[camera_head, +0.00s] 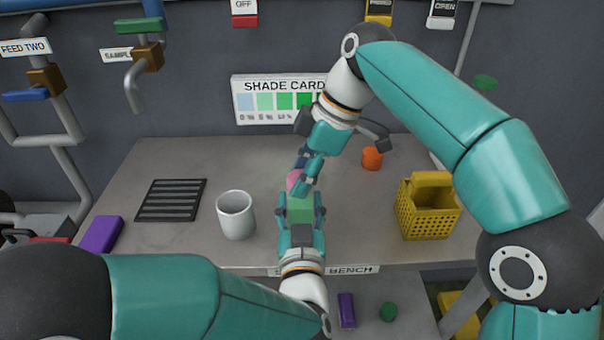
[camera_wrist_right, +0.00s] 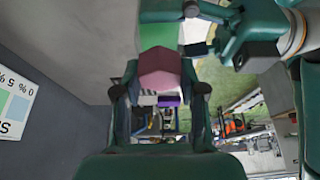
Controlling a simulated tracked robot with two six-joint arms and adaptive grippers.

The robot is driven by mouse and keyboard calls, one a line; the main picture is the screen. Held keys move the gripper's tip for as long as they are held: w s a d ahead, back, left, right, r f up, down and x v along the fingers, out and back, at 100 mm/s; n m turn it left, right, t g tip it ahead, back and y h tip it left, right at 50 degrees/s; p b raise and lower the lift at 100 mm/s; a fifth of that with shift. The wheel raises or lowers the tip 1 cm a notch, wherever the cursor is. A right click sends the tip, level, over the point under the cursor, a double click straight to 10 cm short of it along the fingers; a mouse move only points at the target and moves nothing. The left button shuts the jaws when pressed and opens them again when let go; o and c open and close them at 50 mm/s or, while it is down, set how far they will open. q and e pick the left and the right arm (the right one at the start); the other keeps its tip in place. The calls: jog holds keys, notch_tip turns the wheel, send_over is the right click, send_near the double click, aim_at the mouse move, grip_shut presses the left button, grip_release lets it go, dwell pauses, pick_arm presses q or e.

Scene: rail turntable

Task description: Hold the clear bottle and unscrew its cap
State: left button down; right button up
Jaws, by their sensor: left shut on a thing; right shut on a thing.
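The bottle (camera_head: 300,209) shows as a green body above the front of the bench, in the middle of the head view. My left gripper (camera_head: 301,222) is shut on it from below in the picture. The pink cap (camera_head: 293,180) is at the bottle's far end, partly hidden by my right gripper (camera_head: 304,176), which is shut on it. In the right wrist view the cap (camera_wrist_right: 160,70) lies between the fingers of my right gripper (camera_wrist_right: 162,88), with green of the bottle (camera_wrist_right: 158,34) behind it. I cannot tell whether the cap has turned on its thread.
On the bench (camera_head: 185,235) stand a white mug (camera_head: 236,215), a black rack (camera_head: 171,200), a purple block (camera_head: 101,235), an orange cylinder (camera_head: 372,158) and a yellow basket (camera_head: 429,207). A shade card (camera_head: 280,100) is on the wall behind. Bench between mug and rack is clear.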

jog(key=n+g, duration=0.1)
jog(key=n, duration=0.2)
jog(key=shift+w+f, duration=0.1)
jog(key=shift+w, duration=0.05)
jog(key=shift+n+g+h, duration=0.3)
jog(key=shift+n+g, duration=0.3)
jog(key=shift+n, duration=0.8)
jog(key=o, duration=1.3)
jog(key=shift+o, duration=0.2)
